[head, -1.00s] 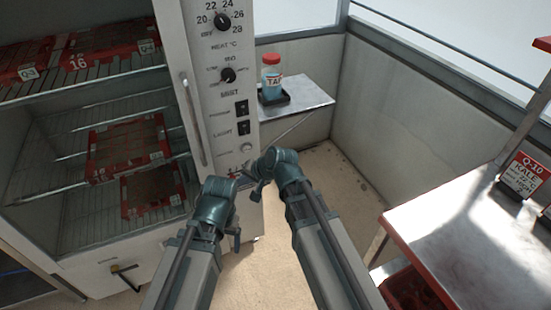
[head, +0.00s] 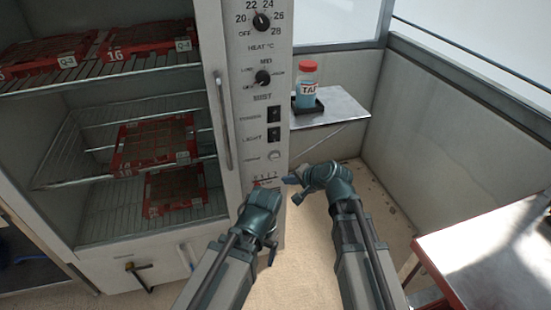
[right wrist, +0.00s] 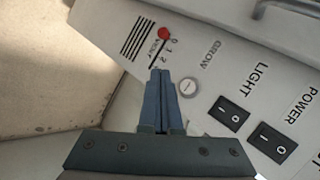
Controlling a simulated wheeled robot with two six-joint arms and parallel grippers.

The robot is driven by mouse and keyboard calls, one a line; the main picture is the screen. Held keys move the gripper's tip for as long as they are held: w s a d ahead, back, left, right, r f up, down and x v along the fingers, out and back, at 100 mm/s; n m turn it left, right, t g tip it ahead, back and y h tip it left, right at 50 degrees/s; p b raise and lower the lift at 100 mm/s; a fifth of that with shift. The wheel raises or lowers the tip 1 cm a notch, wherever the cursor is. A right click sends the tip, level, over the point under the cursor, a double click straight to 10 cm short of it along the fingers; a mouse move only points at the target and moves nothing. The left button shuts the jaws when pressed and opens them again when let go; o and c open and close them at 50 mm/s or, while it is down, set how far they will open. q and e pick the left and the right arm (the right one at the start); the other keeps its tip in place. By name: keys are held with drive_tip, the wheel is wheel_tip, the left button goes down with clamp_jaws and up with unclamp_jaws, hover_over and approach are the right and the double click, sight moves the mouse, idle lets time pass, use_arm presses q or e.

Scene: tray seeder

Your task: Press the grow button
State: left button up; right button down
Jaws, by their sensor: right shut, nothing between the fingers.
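The grow button is a small round pale button (head: 274,156) low on the white cabinet's control panel, below the light switch. In the right wrist view the button (right wrist: 188,88) sits beside the word GROW. My right gripper (head: 288,180) is in front of the lower panel, a little below and right of the button in the head view. In the right wrist view its fingers (right wrist: 160,73) are shut and empty, with their tips beside the button, towards the vent slider; contact cannot be told. My left gripper (head: 272,254) is low in front of the cabinet, its jaws unclear.
The panel also has a light switch (head: 274,134), a power switch (head: 274,115), two knobs and a red-ended vent slider (right wrist: 164,34). Shelves with red seed trays (head: 150,143) stand left. A bottle (head: 307,85) stands on a side shelf. A metal table (head: 490,260) is at right.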

approach(274, 160)
drive_tip(key=shift+w+a+f, duration=0.35)
drive_tip(key=shift+a+f, duration=0.05)
drive_tip(key=shift+f, duration=0.35)
drive_tip(key=shift+w+a+f, duration=0.3)
drive_tip(key=shift+a+f, duration=0.15)
drive_tip(key=shift+f, duration=0.3)
drive_tip(key=shift+w+a+f, duration=0.35)
drive_tip(key=shift+a+f, duration=0.05)
drive_tip(key=shift+f, duration=0.4)
drive_tip(key=shift+w, duration=0.1)
drive_tip(key=shift+w+a, duration=0.15)
drive_tip(key=shift+w, duration=0.15)
drive_tip(key=shift+w+a, duration=0.15)
drive_tip(key=shift+w, duration=0.35)
idle(0.9)
drive_tip(key=shift+s, duration=0.1)
drive_tip(key=shift+s+d, duration=0.3)
drive_tip(key=shift+s, duration=0.5)
drive_tip(key=shift+s, duration=0.1)
drive_tip(key=s, duration=0.1)
drive_tip(key=s+d, duration=0.1)
drive_tip(key=s, duration=0.2)
drive_tip(key=shift+s+d, duration=0.3)
